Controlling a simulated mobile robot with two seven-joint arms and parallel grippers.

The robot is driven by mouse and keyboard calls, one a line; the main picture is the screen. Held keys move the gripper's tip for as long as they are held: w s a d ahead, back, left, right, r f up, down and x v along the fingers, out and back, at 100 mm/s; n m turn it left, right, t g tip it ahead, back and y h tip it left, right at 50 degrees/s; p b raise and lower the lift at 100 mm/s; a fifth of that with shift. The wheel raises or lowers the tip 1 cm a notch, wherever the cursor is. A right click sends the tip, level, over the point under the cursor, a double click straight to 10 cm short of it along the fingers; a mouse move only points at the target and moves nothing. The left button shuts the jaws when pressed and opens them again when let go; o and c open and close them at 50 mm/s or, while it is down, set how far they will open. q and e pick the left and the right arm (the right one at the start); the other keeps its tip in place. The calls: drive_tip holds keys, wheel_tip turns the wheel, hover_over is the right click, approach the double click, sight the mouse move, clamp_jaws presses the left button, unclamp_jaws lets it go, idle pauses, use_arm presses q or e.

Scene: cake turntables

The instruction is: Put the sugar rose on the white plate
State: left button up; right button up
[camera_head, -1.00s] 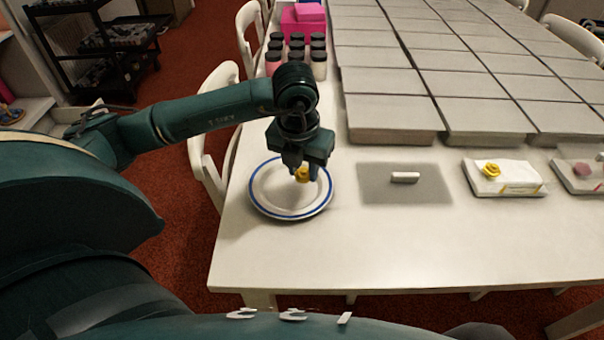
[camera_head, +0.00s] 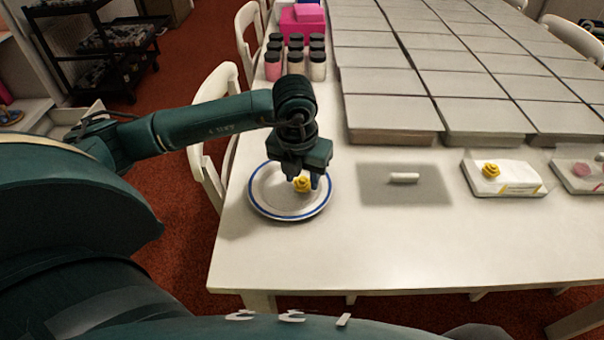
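A yellow sugar rose (camera_head: 302,184) is between the fingers of my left gripper (camera_head: 302,180), low over the white plate. The fingers appear closed on its sides. I cannot tell whether the rose touches the plate. The white plate (camera_head: 267,199) has a blue rim and lies at the table's left edge, partly behind the gripper. A second yellow rose (camera_head: 490,170) sits on a small white pack (camera_head: 515,182) to the right. My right gripper is not in view.
A white stick (camera_head: 404,177) lies on a grey mat (camera_head: 425,194) right of the plate. Dark-lidded jars (camera_head: 273,68) and a pink box (camera_head: 302,22) stand behind. Grey slabs (camera_head: 395,113) fill the back of the table (camera_head: 370,250). Its front is clear.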

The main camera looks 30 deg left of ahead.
use_arm(q)
wheel_tip(320, 180, up, 12)
drive_tip(key=s+p, duration=0.1)
drive_tip(key=shift+s+d+f, duration=0.15)
drive_tip(key=shift+s+f, duration=0.05)
drive_tip(key=shift+s, duration=0.2)
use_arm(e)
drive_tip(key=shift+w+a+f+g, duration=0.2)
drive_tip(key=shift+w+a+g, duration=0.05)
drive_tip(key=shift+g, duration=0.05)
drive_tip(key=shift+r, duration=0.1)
